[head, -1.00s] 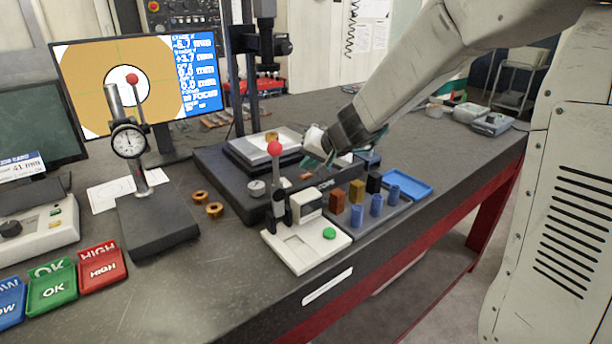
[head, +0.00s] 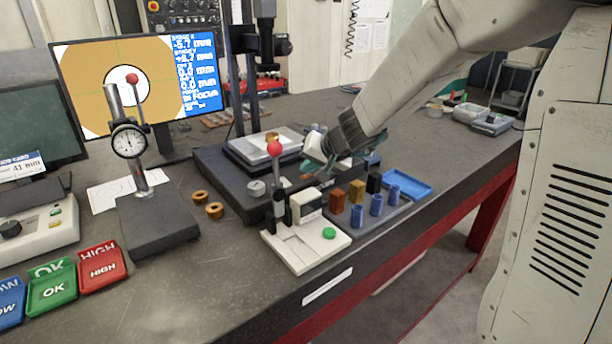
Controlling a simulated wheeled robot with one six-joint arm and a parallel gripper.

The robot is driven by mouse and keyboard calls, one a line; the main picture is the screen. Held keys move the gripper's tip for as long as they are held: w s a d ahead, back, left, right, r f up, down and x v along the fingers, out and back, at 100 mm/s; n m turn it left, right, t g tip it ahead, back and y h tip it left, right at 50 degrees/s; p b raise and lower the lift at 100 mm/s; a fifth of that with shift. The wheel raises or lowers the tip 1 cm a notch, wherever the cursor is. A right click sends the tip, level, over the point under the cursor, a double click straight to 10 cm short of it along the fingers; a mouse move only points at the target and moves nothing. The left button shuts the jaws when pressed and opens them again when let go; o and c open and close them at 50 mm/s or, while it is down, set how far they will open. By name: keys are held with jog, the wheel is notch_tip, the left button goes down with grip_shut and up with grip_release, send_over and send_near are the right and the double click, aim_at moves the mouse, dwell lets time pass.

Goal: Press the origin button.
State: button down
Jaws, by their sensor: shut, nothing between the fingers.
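No label reading "origin" can be made out. A small reddish button-like patch (head: 306,178) shows on the front of the dark measuring stand's base (head: 215,178). My gripper (head: 328,176) is shut and empty, pointing down at the right side of this base, just right of the patch. Its fingertips are small and partly lost against the dark base, so I cannot tell whether they touch anything. A green button (head: 329,233) sits on the white fixture (head: 300,262) in front, below and apart from my gripper. The monitor (head: 135,85) shows a ring image and readings in mm.
A red-topped lever (head: 275,148) stands upright on the white fixture, left of my gripper. A dial gauge stand (head: 130,140) is at left.

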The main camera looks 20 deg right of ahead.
jog(key=shift+f, duration=0.25)
dwell(0.5)
jog(key=shift+r, duration=0.75)
jog(key=shift+r, duration=2.5)
